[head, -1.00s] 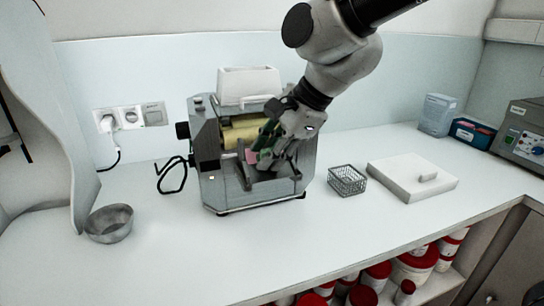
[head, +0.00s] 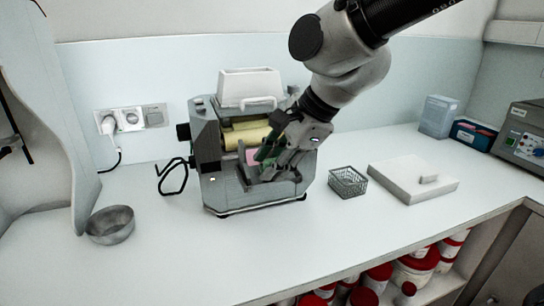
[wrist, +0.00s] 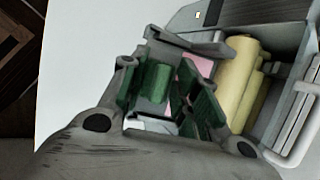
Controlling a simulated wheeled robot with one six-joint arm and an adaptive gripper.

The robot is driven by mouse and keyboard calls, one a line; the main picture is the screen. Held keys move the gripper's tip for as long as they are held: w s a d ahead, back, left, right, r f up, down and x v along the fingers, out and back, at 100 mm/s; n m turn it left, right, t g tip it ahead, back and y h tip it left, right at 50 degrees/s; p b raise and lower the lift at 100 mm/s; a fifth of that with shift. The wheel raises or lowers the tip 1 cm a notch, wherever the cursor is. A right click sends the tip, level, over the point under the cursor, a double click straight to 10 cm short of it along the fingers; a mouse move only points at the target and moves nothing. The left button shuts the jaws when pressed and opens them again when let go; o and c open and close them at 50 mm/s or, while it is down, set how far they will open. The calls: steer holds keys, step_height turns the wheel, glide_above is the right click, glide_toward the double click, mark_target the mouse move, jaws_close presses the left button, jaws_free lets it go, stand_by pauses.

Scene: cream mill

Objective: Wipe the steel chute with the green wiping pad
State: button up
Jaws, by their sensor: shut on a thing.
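The roller mill (head: 228,190) stands on the counter with yellowish rollers (head: 245,134). Its steel chute (head: 246,176) is at the front, below the rollers, partly hidden by my gripper. A pink patch (head: 252,157) shows on the chute; it also shows in the wrist view (wrist: 201,67), beside the rollers (wrist: 238,75). My gripper (head: 268,152) reaches down from the right over the chute. It is shut on the green wiping pad (wrist: 156,83), which sits between the fingers in the wrist view. Whether the pad touches the chute is hard to tell.
A white hopper (head: 249,86) tops the mill. A black cable (head: 172,178) lies beside the mill. The counter front is clear.

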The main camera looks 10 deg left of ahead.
step_height(320, 180, up, 8)
steer(key=s, duration=0.1)
steer(key=shift+d+f, duration=0.2)
steer(key=shift+d, duration=0.15)
stand_by(0.3)
stand_by(0.4)
